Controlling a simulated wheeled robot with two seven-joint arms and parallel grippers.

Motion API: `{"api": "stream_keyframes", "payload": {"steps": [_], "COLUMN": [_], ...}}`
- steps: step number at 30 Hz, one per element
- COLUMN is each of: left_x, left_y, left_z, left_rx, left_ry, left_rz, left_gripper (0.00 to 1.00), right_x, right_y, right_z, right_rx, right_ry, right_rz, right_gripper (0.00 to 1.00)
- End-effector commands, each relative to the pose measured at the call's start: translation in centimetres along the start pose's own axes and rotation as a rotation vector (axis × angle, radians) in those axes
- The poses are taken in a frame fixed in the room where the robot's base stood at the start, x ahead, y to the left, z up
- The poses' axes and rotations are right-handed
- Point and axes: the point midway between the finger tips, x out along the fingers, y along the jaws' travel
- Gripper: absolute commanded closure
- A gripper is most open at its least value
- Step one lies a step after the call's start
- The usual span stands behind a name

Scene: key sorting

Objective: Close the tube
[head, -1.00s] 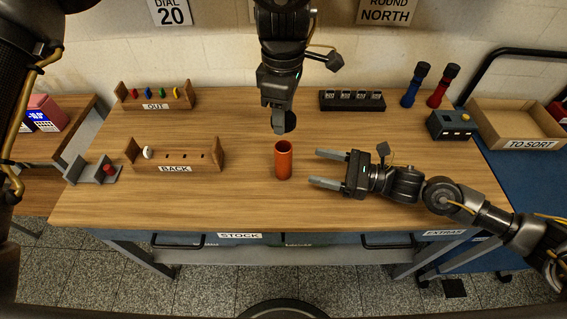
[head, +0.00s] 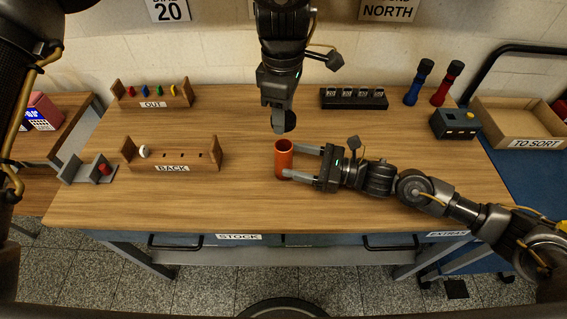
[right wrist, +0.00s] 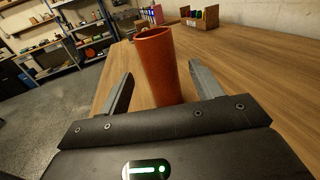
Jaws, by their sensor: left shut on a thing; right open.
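An orange-red tube (head: 283,158) stands upright on the wooden table, its open mouth facing up. It also shows in the right wrist view (right wrist: 160,65), between the fingers. My right gripper (head: 292,162) is open, with one finger on the far side of the tube and one on the near side, not closed on it. My left gripper (head: 280,116) points down, shut on a dark round cap (head: 290,121). The cap is above and slightly behind the tube's mouth, apart from it. The left fingertips are partly hidden.
The BACK rack (head: 190,160) and the OUT rack (head: 178,99) are at the left. A black block of dials (head: 353,98), two torches and a dark box (head: 455,124) stand at the back right. The table front is clear.

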Motion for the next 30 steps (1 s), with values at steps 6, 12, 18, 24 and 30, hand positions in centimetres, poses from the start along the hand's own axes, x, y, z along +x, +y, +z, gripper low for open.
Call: {"api": "stream_keyframes", "payload": {"steps": [6,12,18,24,30], "left_x": [0.0,0.0,0.0,0.0,0.0], "left_y": [0.0,0.0,0.0,0.0,0.0], "left_z": [0.0,0.0,0.0,0.0,0.0], "left_rx": [0.0,0.0,0.0,0.0,0.0], "left_ry": [0.0,0.0,0.0,0.0,0.0], "left_rz": [0.0,0.0,0.0,0.0,0.0], "left_gripper": [0.75,0.75,0.75,0.75,0.75], "right_x": [3.6,5.3,5.8,5.8,5.8], "right_y": [0.0,-0.1,-0.1,-0.1,-0.1], "right_z": [0.0,0.0,0.0,0.0,0.0], "right_rx": [0.0,-0.001,-0.001,-0.001,-0.001], "right_ry": [-0.001,0.0,0.0,0.0,0.0], "right_rz": [0.0,-0.001,-0.001,-0.001,-0.001], "right_gripper": [0.35,0.35,0.35,0.35,0.61]}}
